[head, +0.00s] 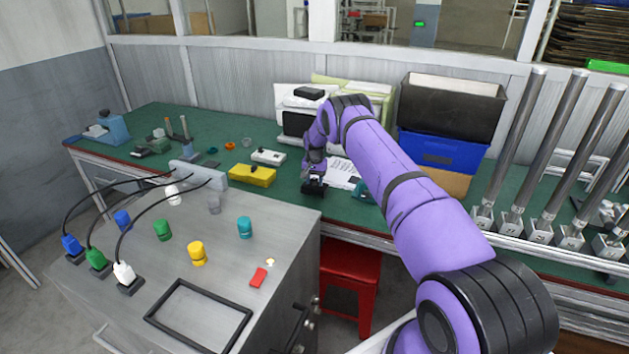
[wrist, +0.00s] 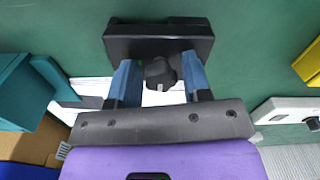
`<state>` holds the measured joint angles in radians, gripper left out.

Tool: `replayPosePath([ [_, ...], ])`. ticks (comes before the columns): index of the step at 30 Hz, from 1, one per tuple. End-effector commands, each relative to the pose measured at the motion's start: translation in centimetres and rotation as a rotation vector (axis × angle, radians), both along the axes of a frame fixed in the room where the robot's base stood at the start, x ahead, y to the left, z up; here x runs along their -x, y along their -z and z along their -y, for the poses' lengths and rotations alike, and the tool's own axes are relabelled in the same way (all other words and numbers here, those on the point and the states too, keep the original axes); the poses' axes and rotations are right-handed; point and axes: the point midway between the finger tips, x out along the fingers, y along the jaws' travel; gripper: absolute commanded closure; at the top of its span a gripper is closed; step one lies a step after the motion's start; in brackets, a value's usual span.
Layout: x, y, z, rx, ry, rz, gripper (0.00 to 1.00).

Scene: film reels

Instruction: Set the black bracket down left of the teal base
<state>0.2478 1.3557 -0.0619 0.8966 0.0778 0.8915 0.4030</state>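The black bracket (head: 314,189) is on the green bench near its front edge, below my gripper (head: 313,172). In the wrist view the bracket (wrist: 158,42) is a dark block with a rounded dark knob (wrist: 160,73). The blue fingers of my gripper (wrist: 161,72) stand on both sides of the knob, with narrow gaps showing, so the gripper looks open around it. The teal base (head: 363,190) is to the right of the bracket in the head view, partly hidden by my arm. It is at the left edge of the wrist view (wrist: 22,92).
A yellow block (head: 252,176) and a white block (head: 268,157) are left of the bracket. A paper sheet (head: 341,172) lies behind it. Black and blue bins (head: 436,149) stand at the back right. A grey cabinet (head: 110,290) is in front, a red stool (head: 350,285) below.

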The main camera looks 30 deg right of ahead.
Motion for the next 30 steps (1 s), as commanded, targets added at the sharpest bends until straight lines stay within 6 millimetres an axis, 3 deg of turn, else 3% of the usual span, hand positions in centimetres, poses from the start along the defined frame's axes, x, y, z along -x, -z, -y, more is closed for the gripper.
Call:
replayPosePath([
  [13,-0.1,-0.8,0.0,0.001,0.000,0.002,0.44],
  [30,-0.1,-10.7,0.0,0.001,0.000,0.002,0.44],
])
